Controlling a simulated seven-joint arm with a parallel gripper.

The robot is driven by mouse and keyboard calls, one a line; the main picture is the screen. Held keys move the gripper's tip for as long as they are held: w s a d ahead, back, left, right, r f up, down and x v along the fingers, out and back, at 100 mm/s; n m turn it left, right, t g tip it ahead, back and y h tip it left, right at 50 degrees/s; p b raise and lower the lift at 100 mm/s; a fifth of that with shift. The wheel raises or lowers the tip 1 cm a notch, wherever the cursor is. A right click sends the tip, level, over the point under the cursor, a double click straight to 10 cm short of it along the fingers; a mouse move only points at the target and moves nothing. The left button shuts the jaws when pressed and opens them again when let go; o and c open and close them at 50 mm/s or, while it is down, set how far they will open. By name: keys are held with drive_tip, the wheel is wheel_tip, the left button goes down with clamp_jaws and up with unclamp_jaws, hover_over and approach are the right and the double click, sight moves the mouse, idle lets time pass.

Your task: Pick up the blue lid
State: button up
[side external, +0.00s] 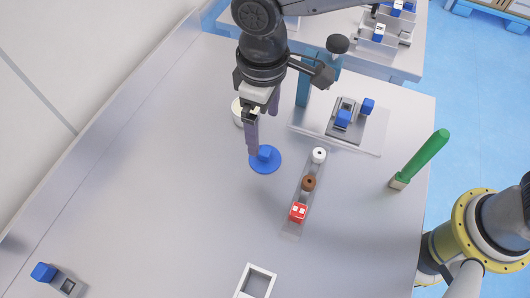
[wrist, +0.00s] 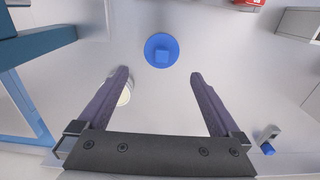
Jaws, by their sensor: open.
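The blue lid (side external: 265,159) is a flat round disc with a small square blue knob on top. It lies on the table, just below and right of my gripper (side external: 262,129) in the side view. In the wrist view the lid (wrist: 161,50) is ahead of the fingertips, near the top centre, with nothing touching it. My gripper (wrist: 160,73) is open, its two purple fingers wide apart with nothing between them. In the side view the fingers hang above the table close to the lid's edge.
A pale round container (side external: 238,111) stands behind my gripper. A white open box (side external: 256,281) is at the front.

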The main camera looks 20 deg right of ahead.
sight(263, 150)
drive_tip(key=shift+a+f, duration=0.15)
drive_tip(key=shift+f, duration=4.25)
drive_tip(key=c, duration=1.1)
